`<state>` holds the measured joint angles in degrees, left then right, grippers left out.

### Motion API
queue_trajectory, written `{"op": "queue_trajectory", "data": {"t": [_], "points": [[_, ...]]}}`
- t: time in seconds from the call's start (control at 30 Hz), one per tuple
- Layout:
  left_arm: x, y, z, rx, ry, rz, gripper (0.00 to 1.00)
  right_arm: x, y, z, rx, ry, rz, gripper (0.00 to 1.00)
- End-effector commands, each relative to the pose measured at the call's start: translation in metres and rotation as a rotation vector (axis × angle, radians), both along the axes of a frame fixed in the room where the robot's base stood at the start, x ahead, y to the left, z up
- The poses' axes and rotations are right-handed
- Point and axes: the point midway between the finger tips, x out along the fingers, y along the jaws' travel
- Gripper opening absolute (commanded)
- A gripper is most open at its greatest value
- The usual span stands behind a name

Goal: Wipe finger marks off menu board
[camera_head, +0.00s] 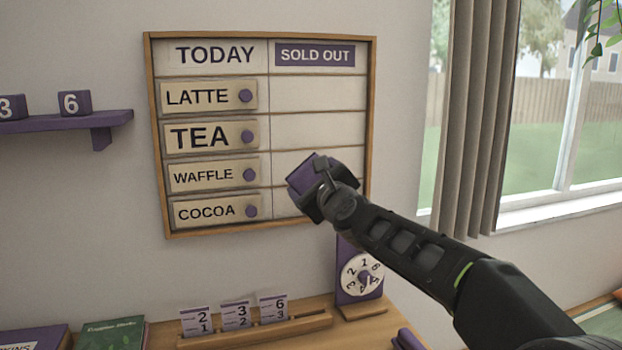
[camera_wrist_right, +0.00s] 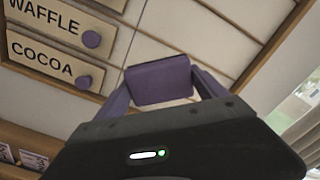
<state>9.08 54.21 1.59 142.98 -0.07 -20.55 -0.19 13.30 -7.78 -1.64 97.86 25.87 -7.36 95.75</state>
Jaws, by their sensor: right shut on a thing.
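The menu board (camera_head: 318,95) hangs on the wall in a wooden frame, with a TODAY column and a SOLD OUT column. Signs for LATTE, TEA, WAFFLE and COCOA sit in the TODAY column; the SOLD OUT cells are bare. My right gripper (camera_head: 318,178) is shut on a purple block-like wiper (camera_head: 303,174), at the lower SOLD OUT cells. The wiper also shows between the fingers in the right wrist view (camera_wrist_right: 160,82). I cannot tell whether it touches the board. No finger marks can be made out. My left gripper is not in view.
A wooden counter (camera_head: 240,345) below the board carries a card holder (camera_head: 255,330) with number cards, a purple dial stand (camera_head: 361,275) and a green book (camera_head: 112,334). A purple shelf (camera_head: 105,120) with number blocks is at left. A curtain (camera_head: 470,110) and window are at right.

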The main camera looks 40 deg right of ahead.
Motion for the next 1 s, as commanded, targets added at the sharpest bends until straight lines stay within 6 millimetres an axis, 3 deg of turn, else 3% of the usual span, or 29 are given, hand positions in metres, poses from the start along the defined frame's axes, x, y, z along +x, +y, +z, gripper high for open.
{"op": "queue_trajectory", "data": {"t": [0.33, 1.0], "points": [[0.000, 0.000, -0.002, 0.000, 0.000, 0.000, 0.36, -0.025, 0.009, 0.000, -0.001, -0.001, 0.000, 0.49], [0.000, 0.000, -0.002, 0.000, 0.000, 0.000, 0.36, -0.026, 0.009, 0.000, -0.001, 0.000, 0.000, 0.49]]}}
